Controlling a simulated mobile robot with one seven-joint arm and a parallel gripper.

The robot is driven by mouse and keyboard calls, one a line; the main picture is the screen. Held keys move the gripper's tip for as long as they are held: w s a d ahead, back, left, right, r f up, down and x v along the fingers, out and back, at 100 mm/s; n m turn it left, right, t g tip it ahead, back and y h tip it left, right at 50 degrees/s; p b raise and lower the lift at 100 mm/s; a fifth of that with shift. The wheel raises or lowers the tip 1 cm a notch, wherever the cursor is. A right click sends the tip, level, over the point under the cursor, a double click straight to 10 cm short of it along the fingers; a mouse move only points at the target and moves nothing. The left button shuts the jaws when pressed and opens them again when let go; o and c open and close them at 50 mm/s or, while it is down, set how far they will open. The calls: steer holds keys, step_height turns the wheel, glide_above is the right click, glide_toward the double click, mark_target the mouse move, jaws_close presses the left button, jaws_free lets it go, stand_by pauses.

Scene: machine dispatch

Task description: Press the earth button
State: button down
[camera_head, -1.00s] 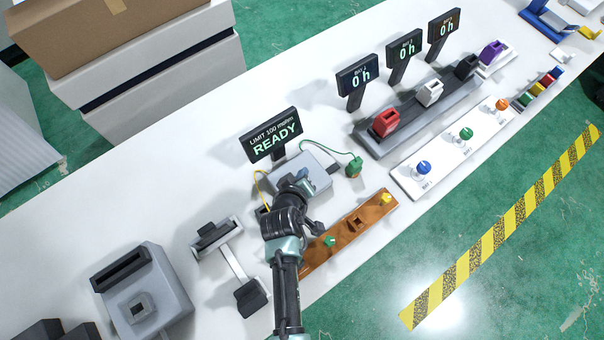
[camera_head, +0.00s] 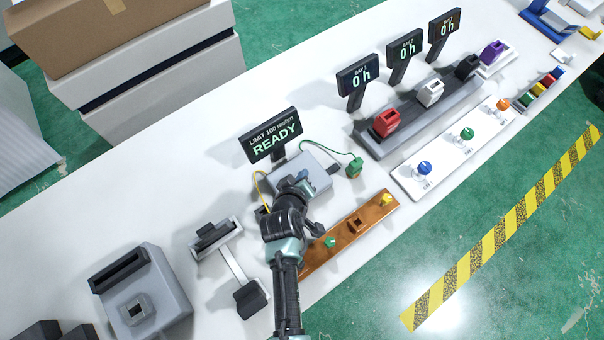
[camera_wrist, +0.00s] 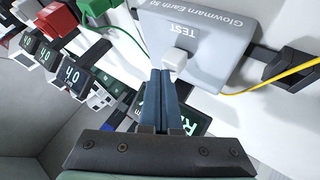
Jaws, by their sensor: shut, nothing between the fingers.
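The earth tester (camera_head: 318,172) is a grey box on the white table, with a display (camera_head: 271,135) reading "LIMIT 100 mohm READY" behind it. In the wrist view its grey face (camera_wrist: 222,22) reads "Glowmarn Earth 50" and "TEST". A pale square button (camera_wrist: 176,59) stands out beside the word TEST. My gripper (camera_wrist: 167,73) is shut and empty, its blue fingertips right at the button's edge in that view; I cannot tell whether they touch. In the head view my gripper (camera_head: 303,178) is over the tester's near-left part, and my arm hides the button.
A green clip (camera_head: 354,167) on a green cable lies right of the tester; a yellow cable (camera_head: 258,186) loops on its left. An orange-brown bar (camera_head: 345,232) with small terminals lies in front. A white strip (camera_head: 445,160) with coloured buttons is further right.

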steer(key=shift+f, duration=0.3)
steer(key=shift+r, duration=0.1)
steer(key=shift+r+p, duration=0.8)
steer(key=shift+r, duration=0.15)
steer(key=shift+r, duration=0.1)
step_height(320, 180, up, 5)
steer(key=p, duration=0.4)
steer(key=shift+p, duration=0.4)
stand_by(0.3)
